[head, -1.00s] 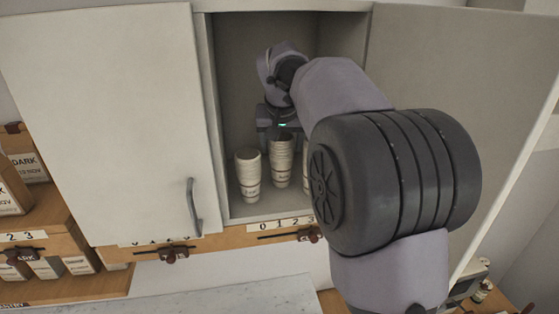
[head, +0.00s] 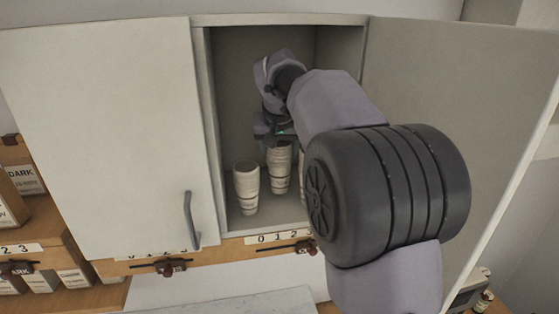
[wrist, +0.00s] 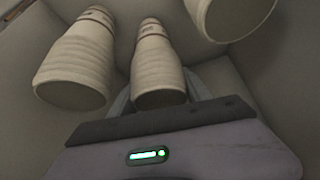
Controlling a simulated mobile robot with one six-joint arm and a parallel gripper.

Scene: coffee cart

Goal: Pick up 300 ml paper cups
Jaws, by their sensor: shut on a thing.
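A right cup stack (head: 303,178) is mostly hidden behind my arm in the head view, but shows at upper right in the wrist view (wrist: 230,12). Cup size is not readable.
The cabinet's left door (head: 105,130) is shut and its right door (head: 450,130) stands open beside my arm. Cabinet walls are close around the stacks. Below runs a wooden rail (head: 225,250) with number labels and sliders. Boxes marked DARK (head: 24,180) stand at left.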

